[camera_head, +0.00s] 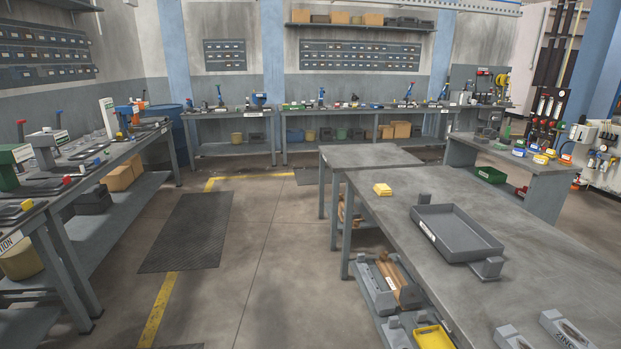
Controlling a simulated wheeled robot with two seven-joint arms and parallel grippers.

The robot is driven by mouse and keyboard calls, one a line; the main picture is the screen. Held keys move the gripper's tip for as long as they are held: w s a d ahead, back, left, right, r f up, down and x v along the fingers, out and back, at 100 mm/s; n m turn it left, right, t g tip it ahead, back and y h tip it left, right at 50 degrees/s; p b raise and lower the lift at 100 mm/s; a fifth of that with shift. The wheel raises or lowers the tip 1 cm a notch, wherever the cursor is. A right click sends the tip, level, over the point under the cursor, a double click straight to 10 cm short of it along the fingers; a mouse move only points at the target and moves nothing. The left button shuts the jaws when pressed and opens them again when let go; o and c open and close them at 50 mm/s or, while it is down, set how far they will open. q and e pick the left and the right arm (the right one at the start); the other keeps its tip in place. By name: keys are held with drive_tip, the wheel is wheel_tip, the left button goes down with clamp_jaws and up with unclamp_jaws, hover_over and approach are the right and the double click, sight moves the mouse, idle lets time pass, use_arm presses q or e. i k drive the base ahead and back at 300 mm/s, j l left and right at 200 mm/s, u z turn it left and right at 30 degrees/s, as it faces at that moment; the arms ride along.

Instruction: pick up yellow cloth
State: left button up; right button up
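A small yellow folded block that looks like the yellow cloth (382,190) lies on the grey workbench (400,221) at the right, near its far left corner. It lies to the left of a grey tray and apart from it. Nothing covers it. Neither of my grippers shows in the head view.
An empty grey tray (424,226) sits on the same bench, with grey blocks labelled zinc (566,326) at the near edge. A shelf below holds a yellow bin (433,337). A cluttered bench (92,165) stands left. The floor aisle with a black mat (188,232) is clear.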

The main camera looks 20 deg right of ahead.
sight(382, 189)
drive_tip(key=i+z, duration=0.3)
drive_tip(key=i, duration=0.6)
drive_tip(key=i+j+z, duration=0.15)
drive_tip(key=i+z, duration=0.15)
drive_tip(key=i, duration=0.55)
